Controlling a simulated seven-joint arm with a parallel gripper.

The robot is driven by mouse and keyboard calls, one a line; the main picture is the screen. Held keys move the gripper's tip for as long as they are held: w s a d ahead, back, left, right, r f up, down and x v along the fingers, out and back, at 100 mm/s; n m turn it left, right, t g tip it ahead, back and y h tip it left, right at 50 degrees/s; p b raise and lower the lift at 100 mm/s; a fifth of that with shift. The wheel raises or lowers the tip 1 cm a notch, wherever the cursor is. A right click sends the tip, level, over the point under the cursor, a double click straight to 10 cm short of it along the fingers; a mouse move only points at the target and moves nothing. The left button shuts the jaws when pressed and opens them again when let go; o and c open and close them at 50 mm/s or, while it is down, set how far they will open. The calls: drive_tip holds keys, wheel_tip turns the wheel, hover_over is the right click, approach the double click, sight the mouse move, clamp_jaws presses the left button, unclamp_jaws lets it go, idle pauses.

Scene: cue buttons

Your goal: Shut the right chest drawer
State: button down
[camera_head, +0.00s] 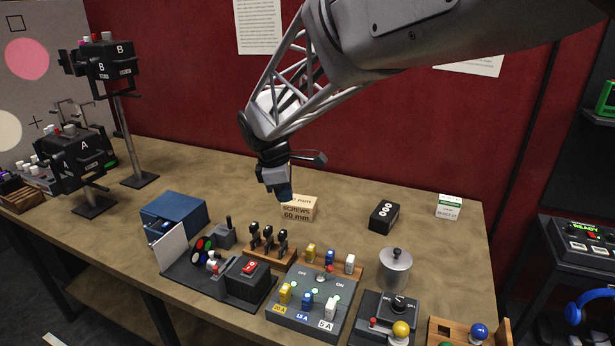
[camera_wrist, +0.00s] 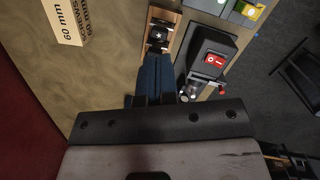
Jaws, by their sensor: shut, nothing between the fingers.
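A small blue box (camera_head: 178,212), which may be the chest, stands on the table left of centre in the head view. A white panel in front hides part of its face, so I cannot tell which drawer is open. My gripper (camera_head: 284,192) hangs pointing down above the middle of the table, to the right of the blue box and apart from it. Its blue fingers (camera_wrist: 155,75) are together and empty in the wrist view. I do not make out the chest in the wrist view.
A cardboard screws box (camera_head: 299,209) stands behind and below my gripper. A row of black levers (camera_head: 268,238), a red rocker switch (camera_head: 249,267) and a fuse panel (camera_head: 308,302) fill the front. A black box (camera_head: 383,216) stands right. The back of the table is mostly clear.

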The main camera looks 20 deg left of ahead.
drive_tip(key=s+a+f+n, duration=0.2)
drive_tip(key=s+a, duration=0.1)
drive_tip(key=a, duration=0.4)
drive_tip(key=s+a+f+n+t, duration=0.1)
drive_tip(key=s+a+n, duration=0.1)
drive_tip(key=a, duration=0.5)
drive_tip(key=s+a+f+n, duration=0.2)
drive_tip(key=s+a, duration=0.1)
drive_tip(key=a, duration=0.4)
drive_tip(key=s+a+f+n, duration=0.1)
drive_tip(key=s+a+n, duration=0.2)
drive_tip(key=s+a, duration=0.4)
drive_tip(key=s+a+f+n+t+y, duration=0.1)
drive_tip(key=s+a+n, duration=0.2)
drive_tip(key=s+a, duration=0.5)
drive_tip(key=shift+a+f, duration=0.35)
drive_tip(key=shift+a, duration=0.85)
drive_tip(key=shift+f, duration=0.1)
drive_tip(key=x, duration=1)
drive_tip(key=shift+w+d, duration=0.1)
drive_tip(key=shift+w, duration=0.1)
drive_tip(key=shift+w+d, duration=0.1)
drive_tip(key=shift+w, duration=0.65)
drive_tip(key=shift+w+d, duration=0.1)
drive_tip(key=shift+w, duration=1.1)
